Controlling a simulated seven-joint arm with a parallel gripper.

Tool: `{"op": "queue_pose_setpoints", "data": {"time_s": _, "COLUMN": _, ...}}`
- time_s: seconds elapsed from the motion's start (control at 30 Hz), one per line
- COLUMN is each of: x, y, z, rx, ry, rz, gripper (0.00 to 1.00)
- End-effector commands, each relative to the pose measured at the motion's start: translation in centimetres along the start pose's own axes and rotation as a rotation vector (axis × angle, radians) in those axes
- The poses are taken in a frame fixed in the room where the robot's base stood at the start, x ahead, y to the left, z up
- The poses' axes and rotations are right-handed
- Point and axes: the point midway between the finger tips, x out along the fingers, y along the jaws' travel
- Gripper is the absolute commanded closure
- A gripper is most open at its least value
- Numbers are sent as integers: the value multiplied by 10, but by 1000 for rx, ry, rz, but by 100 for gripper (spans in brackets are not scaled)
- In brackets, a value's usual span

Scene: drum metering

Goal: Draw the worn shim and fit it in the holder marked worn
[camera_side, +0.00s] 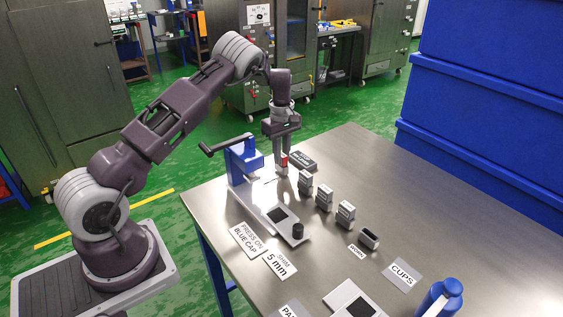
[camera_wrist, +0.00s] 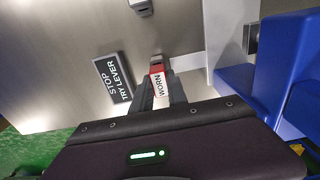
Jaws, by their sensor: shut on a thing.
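My gripper (camera_side: 283,168) points down over the table, beside the blue lever press. Its fingers, also in the wrist view (camera_wrist: 161,92), are shut on a small red block with a white label reading WORN (camera_wrist: 157,80), the worn shim. A bit of its red (camera_side: 284,159) shows in the side view. I cannot tell whether it touches the surface below. A small dark open-topped holder (camera_side: 369,238) stands at the front right, with a small white tag (camera_side: 357,251) before it; the tag's word looks like WORN but is small.
The blue press (camera_side: 243,160) with its black lever stands left of my gripper. A dark STOP TRY LEVER block (camera_wrist: 112,77) lies close by. Several small grey blocks (camera_side: 324,197) stand in a row toward the holder. A blue bottle (camera_side: 441,298) is at front right. The table's right side is clear.

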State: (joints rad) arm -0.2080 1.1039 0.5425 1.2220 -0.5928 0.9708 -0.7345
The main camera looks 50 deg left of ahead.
Motion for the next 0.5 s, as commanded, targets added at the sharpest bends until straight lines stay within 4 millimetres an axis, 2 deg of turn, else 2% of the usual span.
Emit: {"op": "queue_pose_setpoints", "data": {"time_s": 0.5, "x": -20, "y": 0, "z": 0, "rx": 0, "ry": 0, "rz": 1, "gripper": 100}}
